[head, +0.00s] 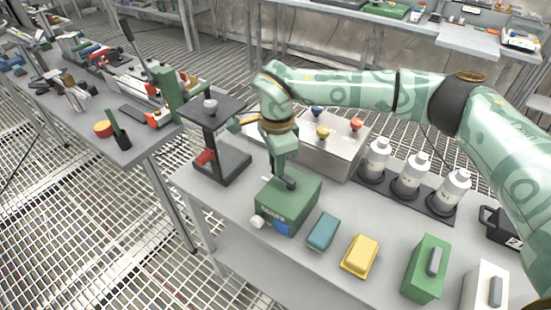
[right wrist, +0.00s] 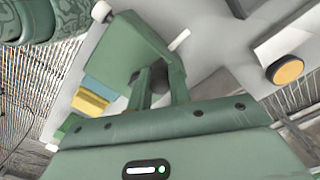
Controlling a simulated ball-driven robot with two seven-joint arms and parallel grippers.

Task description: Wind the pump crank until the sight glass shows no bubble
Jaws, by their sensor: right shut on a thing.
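The green pump box (head: 296,207) stands on the grey bench, with a dark crank (head: 291,183) on its top. My right gripper (head: 281,172) reaches down from above and is shut on the crank's handle. In the right wrist view, the two green fingers (right wrist: 160,85) close around a dark grip above the green box (right wrist: 130,50). The front of the box carries a blue patch (head: 282,228) and a white round part (head: 257,222). I cannot tell which part is the sight glass, nor see any bubble. My left gripper is out of view.
A dark press-like stand (head: 222,140) is left of the pump. A metal box with coloured knobs (head: 335,150) and white bottles (head: 411,178) stand behind. A teal block (head: 323,232), a yellow block (head: 360,256) and a green block (head: 427,268) lie to the right.

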